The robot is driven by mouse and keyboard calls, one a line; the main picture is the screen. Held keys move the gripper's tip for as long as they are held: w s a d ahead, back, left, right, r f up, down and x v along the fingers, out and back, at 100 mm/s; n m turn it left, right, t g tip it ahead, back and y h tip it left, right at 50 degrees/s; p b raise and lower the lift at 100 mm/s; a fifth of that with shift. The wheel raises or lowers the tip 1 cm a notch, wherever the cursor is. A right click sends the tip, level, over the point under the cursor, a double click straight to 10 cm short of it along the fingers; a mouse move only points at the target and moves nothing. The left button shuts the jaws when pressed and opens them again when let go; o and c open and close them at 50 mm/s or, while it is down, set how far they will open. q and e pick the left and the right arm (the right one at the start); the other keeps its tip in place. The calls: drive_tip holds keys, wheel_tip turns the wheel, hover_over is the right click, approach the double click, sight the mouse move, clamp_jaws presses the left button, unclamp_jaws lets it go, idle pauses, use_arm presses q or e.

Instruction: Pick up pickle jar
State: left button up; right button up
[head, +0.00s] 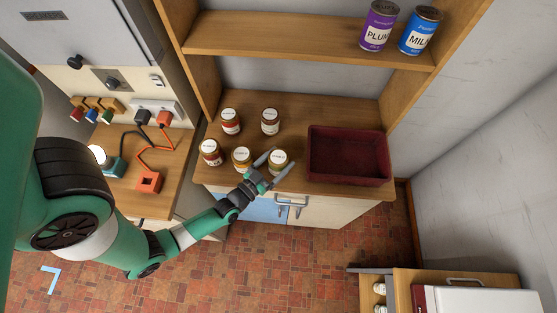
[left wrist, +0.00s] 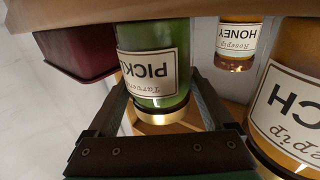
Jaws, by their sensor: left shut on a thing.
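The pickle jar (head: 279,157) has a pale lid in the head view and stands at the front edge of the wooden counter, just left of the dark red tub (head: 347,170). In the left wrist view, which looks upside down, the pickle jar (left wrist: 153,62) is green with a white label and gold lid. My left gripper (head: 278,164) has one finger on each side of this jar and is shut on it. It also shows in the left wrist view (left wrist: 158,105). I cannot tell any gap under the jar. My right gripper is not in view.
Several other jars stand to the left, including a near one (head: 241,160) and a back one (head: 270,121). A honey jar (left wrist: 237,45) shows in the wrist view. Purple (head: 379,26) and blue (head: 420,32) cans stand on the shelf above (head: 300,42).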

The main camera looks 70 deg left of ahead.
sight(279, 157)
use_arm(q)
clamp_jaws()
drive_tip(key=shift+r, duration=0.1)
drive_tip(key=shift+r+p, duration=0.3)
drive_tip(key=shift+r, duration=0.2)
wheel_tip(279, 157, up, 3)
drive_tip(key=shift+f+p, duration=0.1)
drive_tip(key=shift+p, duration=0.75)
drive_tip(key=s+d+r+p, duration=0.9)
drive_tip(key=d, duration=0.1)
drive_tip(key=shift+d, duration=0.4)
